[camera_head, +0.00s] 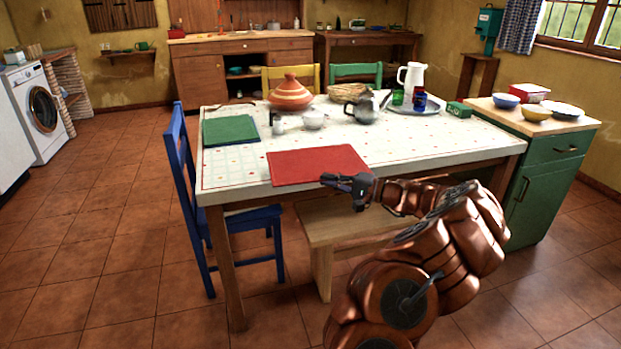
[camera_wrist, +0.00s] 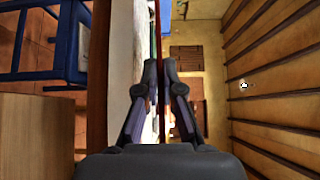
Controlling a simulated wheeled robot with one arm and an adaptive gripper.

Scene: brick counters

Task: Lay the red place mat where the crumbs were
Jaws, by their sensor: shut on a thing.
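The red place mat (camera_head: 318,164) is at the front edge of the white table (camera_head: 222,176), flat and level. I cannot tell whether it lies on the top or hangs just above it. My gripper (camera_head: 336,181) is at its near right edge. In the wrist view my gripper (camera_wrist: 157,75) is shut on the mat (camera_wrist: 158,35), which shows edge-on as a thin red strip between the fingers. The tablecloth has small printed marks, and I cannot make out crumbs among them.
A green mat (camera_head: 230,130) lies at the table's left. A tagine (camera_head: 290,94), cup (camera_head: 313,121), teapot (camera_head: 364,111) and tray (camera_head: 412,106) stand farther back. A blue chair (camera_head: 188,180) is at the left, a bench (camera_head: 342,226) in front.

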